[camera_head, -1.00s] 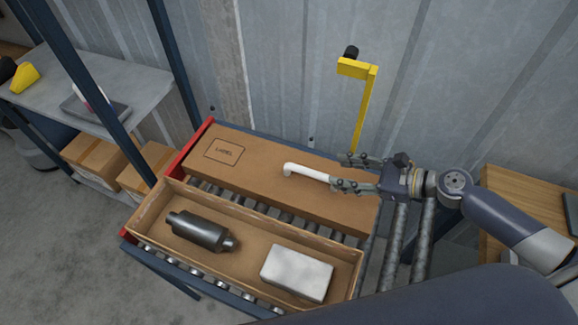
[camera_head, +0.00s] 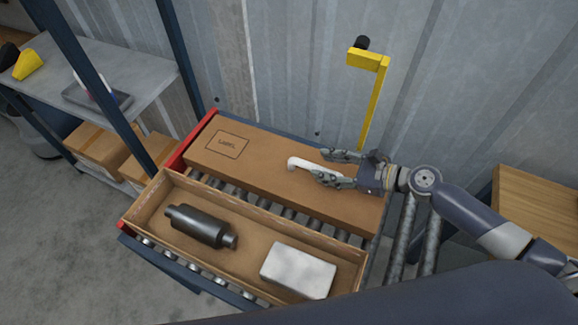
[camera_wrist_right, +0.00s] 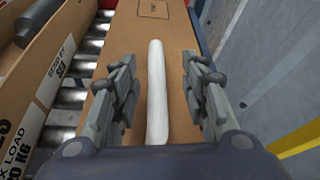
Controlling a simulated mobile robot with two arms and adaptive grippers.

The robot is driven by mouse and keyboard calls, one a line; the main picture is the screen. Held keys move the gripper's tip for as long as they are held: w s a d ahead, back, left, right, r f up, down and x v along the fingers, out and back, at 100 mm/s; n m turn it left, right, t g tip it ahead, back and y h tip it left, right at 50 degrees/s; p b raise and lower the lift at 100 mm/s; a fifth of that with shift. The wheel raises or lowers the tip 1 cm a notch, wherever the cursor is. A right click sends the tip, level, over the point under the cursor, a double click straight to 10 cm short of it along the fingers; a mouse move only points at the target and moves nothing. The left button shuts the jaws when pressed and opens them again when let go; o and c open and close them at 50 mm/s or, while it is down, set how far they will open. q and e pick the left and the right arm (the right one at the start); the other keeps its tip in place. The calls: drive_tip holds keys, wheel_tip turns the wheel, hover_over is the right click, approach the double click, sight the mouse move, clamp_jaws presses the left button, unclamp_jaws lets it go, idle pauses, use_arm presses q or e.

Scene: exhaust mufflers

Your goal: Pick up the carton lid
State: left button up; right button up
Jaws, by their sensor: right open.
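The carton lid (camera_head: 262,177) is a long flat brown cardboard piece with a printed label, lying on the roller conveyor behind the open carton. In the right wrist view the handle (camera_wrist_right: 156,95) runs between the two open fingers (camera_wrist_right: 158,100), with gaps on both sides, above the lid (camera_wrist_right: 180,70). My left gripper is not in view.
The open carton (camera_head: 150,206) holds a dark muffler (camera_head: 200,226) and a white block (camera_head: 298,270). A yellow post (camera_head: 374,100) stands behind the lid near the metal wall. A shelf (camera_head: 140,92) is at the left, and a wooden surface (camera_head: 535,205) at the right.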

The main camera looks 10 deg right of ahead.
sight(314, 166)
drive_tip(key=x, duration=0.4)
drive_tip(key=shift+a+f+p, duration=0.2)
drive_tip(key=shift+f+p, duration=0.15)
drive_tip(key=shift+s, duration=0.1)
drive_tip(key=shift+c, duration=0.5)
clamp_jaws()
drive_tip(key=shift+r, duration=0.1)
